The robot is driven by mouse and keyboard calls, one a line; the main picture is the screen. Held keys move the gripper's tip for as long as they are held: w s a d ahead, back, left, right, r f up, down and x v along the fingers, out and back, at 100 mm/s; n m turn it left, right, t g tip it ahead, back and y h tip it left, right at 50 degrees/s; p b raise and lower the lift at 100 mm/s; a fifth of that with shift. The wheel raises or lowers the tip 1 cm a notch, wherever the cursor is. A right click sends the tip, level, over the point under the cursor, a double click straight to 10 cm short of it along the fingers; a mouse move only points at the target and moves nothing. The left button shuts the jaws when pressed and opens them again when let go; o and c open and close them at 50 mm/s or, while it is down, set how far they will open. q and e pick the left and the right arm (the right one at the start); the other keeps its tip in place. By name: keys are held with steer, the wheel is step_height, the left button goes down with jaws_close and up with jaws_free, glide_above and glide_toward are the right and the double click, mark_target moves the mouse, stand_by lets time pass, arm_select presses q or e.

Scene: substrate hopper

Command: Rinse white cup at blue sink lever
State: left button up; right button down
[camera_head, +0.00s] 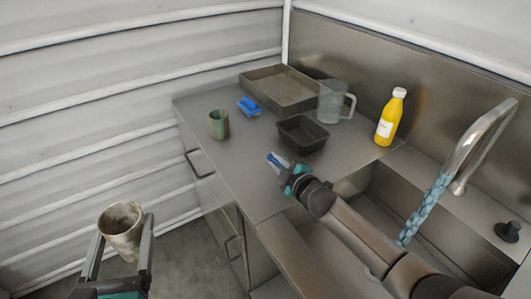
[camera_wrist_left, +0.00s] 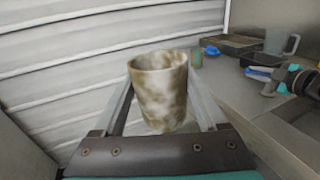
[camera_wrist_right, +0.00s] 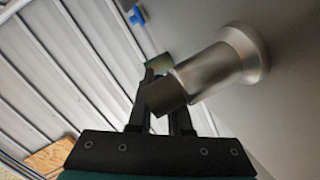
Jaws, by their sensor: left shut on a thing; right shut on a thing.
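The white cup (camera_head: 121,232), stained brown and grey, is held upright between the fingers of my left gripper (camera_head: 119,240), away from the counter at the lower left. It also shows in the left wrist view (camera_wrist_left: 160,92), its rim facing up. My right gripper (camera_head: 280,163) is low over the counter in front of the black tray. In the right wrist view its fingers are shut at a silver cylindrical lever (camera_wrist_right: 212,72) with a flared base; its blue colour does not show there. A blue water stream (camera_head: 424,209) falls from the tap (camera_head: 475,143) into the sink (camera_head: 345,225).
On the counter (camera_head: 240,168) stand a green cup (camera_head: 219,125), a blue brush-like item (camera_head: 249,106), a shallow tray (camera_head: 262,93), a black tub (camera_head: 302,146), a clear jug (camera_head: 331,103) and a yellow bottle (camera_head: 387,120). My right arm crosses the sink.

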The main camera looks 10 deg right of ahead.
arm_select(q)
steer(key=shift+r, duration=0.25)
arm_select(e)
steer(key=shift+a+n+y, duration=0.15)
steer(key=shift+n+y, duration=0.25)
steer(key=c, duration=0.8)
jaws_free()
steer(key=shift+c, duration=0.2)
steer(key=shift+s, duration=0.2)
arm_select(q)
step_height(320, 180, up, 2)
steer(key=shift+r+p, duration=0.1)
steer(key=shift+p, duration=1.15)
arm_select(e)
steer(key=v, duration=1)
arm_select(q)
steer(key=shift+r, duration=0.1)
arm_select(e)
steer(key=shift+v, duration=0.9)
steer(key=shift+r, duration=0.1)
